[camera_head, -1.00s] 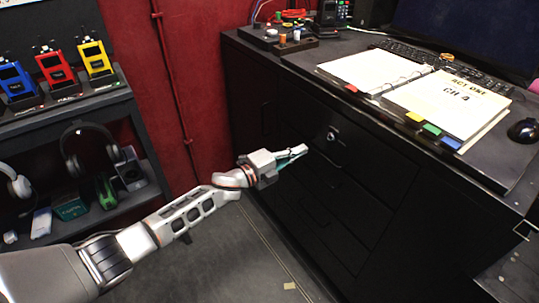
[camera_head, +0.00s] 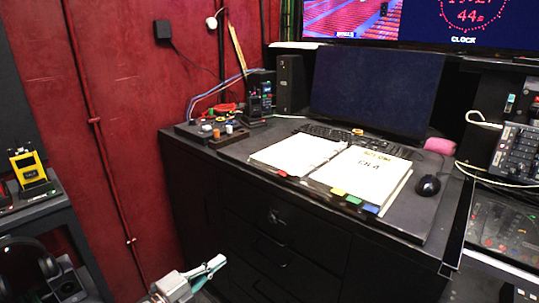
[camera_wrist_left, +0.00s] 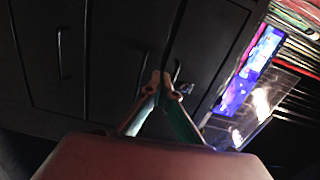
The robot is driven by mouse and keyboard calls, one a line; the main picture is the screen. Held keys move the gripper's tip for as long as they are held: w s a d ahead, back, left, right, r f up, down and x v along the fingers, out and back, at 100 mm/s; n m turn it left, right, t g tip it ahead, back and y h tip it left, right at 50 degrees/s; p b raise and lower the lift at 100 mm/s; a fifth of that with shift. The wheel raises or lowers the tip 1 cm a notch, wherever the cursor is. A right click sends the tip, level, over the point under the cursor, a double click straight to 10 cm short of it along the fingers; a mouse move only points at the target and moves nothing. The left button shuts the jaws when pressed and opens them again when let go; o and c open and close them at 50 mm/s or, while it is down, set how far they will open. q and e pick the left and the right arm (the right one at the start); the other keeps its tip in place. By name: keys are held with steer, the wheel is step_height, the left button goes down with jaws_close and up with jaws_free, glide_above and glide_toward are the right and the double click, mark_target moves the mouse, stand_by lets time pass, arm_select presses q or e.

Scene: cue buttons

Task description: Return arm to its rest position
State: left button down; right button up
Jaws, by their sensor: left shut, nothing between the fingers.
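My left gripper (camera_head: 217,264) is at the bottom of the head view, in front of the black desk cabinet (camera_head: 325,248). Its fingertips are together and hold nothing. In the left wrist view, the gripper's fingers (camera_wrist_left: 165,82) meet in front of the dark drawer fronts (camera_wrist_left: 120,50), with a drawer handle (camera_wrist_left: 62,52) to the left. I cannot tell whether the fingertips touch the cabinet. Most of the left arm is below the head view. My right gripper is not in view.
On the desk are an open binder (camera_head: 362,177), a button box (camera_head: 213,130), a keyboard (camera_head: 335,133), a dark monitor (camera_head: 375,90) and a mouse (camera_head: 428,185). A shelf with a yellow radio (camera_head: 28,168) and headphones (camera_head: 25,262) stands at the left. The red wall is behind.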

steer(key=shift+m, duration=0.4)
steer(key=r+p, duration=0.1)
steer(key=p, duration=0.2)
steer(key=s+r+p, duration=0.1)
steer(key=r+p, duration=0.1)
steer(key=p, duration=0.2)
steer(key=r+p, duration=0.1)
steer(key=p, duration=0.2)
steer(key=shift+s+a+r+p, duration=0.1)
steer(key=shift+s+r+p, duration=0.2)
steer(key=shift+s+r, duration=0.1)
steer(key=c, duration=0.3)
arm_select(q)
steer(key=s+f+n+g+y, duration=0.2)
steer(key=s+n, duration=0.8)
steer(key=s, duration=0.9)
steer(key=s+a+f+n+g+y, duration=0.1)
steer(key=s+f+n+y, duration=0.3)
steer(key=s+n, duration=0.5)
steer(key=s+g+y, duration=0.1)
steer(key=s+y, duration=0.1)
steer(key=s, duration=0.7)
steer(key=shift+s+a+f+n, duration=0.25)
steer(key=shift+s+f+n, duration=0.05)
steer(key=shift+s+n, duration=0.1)
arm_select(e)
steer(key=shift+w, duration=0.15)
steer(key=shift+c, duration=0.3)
